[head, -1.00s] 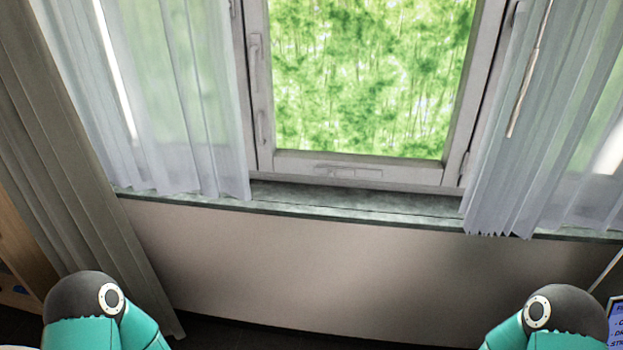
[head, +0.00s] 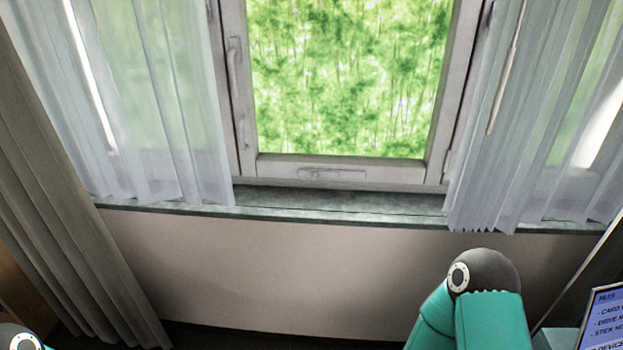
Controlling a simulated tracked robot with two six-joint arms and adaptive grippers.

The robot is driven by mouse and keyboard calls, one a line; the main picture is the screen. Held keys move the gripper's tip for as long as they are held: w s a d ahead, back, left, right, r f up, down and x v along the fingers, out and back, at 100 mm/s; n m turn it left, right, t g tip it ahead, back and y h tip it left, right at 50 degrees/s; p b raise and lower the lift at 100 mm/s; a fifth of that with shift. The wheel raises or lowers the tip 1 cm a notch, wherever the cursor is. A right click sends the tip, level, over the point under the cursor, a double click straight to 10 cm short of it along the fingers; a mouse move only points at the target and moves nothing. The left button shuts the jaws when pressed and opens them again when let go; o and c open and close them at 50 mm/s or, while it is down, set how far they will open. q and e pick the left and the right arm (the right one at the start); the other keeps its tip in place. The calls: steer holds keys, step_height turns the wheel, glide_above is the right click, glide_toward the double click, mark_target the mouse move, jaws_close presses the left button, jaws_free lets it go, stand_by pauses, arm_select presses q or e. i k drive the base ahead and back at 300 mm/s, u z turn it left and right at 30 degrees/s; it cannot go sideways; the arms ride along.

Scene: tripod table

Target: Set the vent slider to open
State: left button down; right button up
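The window (head: 350,80) is straight ahead, with green foliage behind its glass. A small slotted fitting, which looks like the vent slider (head: 332,174), sits in the bottom rail of the window frame. Its setting is too small to tell. A handle (head: 236,68) is on the left side of the frame. Neither gripper is in view. Only parts of my own arms show, at the bottom left corner and at the lower right, well below the window.
A stone sill (head: 330,204) runs under the window. White sheer curtains hang at the left (head: 165,110) and right (head: 545,120). A grey drape (head: 60,190) hangs far left. A sign with a rules list (head: 605,318) stands at the lower right. The wall below the sill is clear.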

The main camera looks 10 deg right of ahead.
mark_target(314, 174)
steer(key=u, duration=0.05)
steer(key=i, duration=1)
steer(key=z, duration=0.1)
